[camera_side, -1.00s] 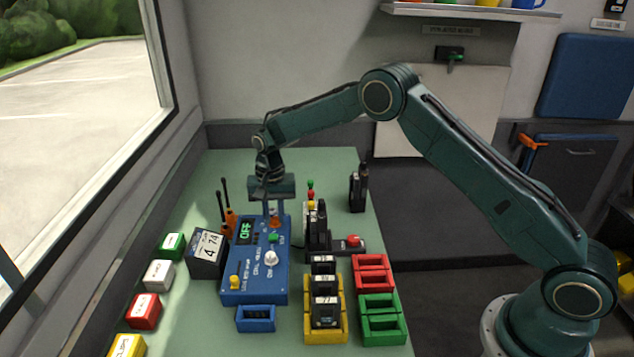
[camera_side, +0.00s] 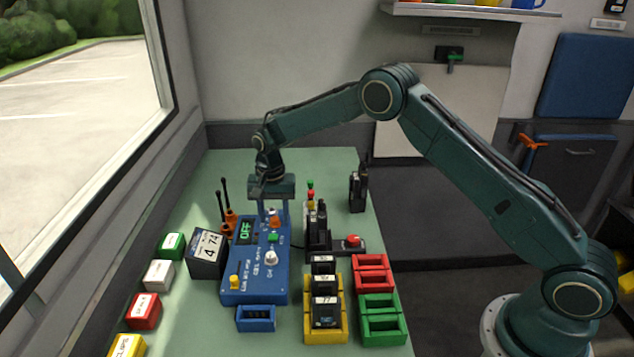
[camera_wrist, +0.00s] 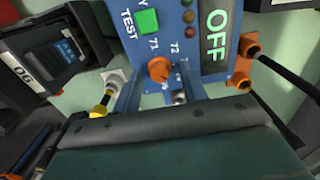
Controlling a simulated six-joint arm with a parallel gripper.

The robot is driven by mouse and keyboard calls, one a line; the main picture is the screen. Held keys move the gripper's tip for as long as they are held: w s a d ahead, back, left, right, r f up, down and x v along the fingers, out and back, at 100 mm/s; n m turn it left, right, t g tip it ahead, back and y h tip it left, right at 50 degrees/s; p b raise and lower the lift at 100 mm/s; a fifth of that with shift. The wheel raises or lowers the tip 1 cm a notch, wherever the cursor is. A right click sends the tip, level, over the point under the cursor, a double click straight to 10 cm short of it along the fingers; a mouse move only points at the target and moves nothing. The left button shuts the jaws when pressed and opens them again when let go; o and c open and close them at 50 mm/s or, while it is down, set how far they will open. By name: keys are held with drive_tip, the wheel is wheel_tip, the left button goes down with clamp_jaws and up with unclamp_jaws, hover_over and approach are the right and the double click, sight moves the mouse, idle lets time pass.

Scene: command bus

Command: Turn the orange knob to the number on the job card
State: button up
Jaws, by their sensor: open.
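The orange knob (camera_side: 275,220) is at the far end of the blue panel box (camera_side: 257,283). In the wrist view the orange knob (camera_wrist: 159,70) sits between the two blue fingers of my gripper (camera_wrist: 161,88). The fingers are apart, one on each side, with gaps to the knob. The labels 71 and 72 show near it; its exact setting is too small to tell. In the side view my gripper (camera_side: 273,213) points down over the knob. The job card (camera_side: 208,246), left of the box, appears to show 74. The panel display (camera_side: 245,231) reads OFF.
A white knob (camera_side: 271,258), a green button (camera_side: 273,238) and a yellow knob (camera_side: 235,282) are on the same panel. Orange-based antennas (camera_side: 230,217) stand close to its left. Black radios (camera_side: 317,228) and a yellow charger (camera_side: 340,333) are to the right.

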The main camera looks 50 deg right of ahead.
sight(274, 218)
wheel_tip(274, 218, up, 14)
idle(0.8)
idle(0.3)
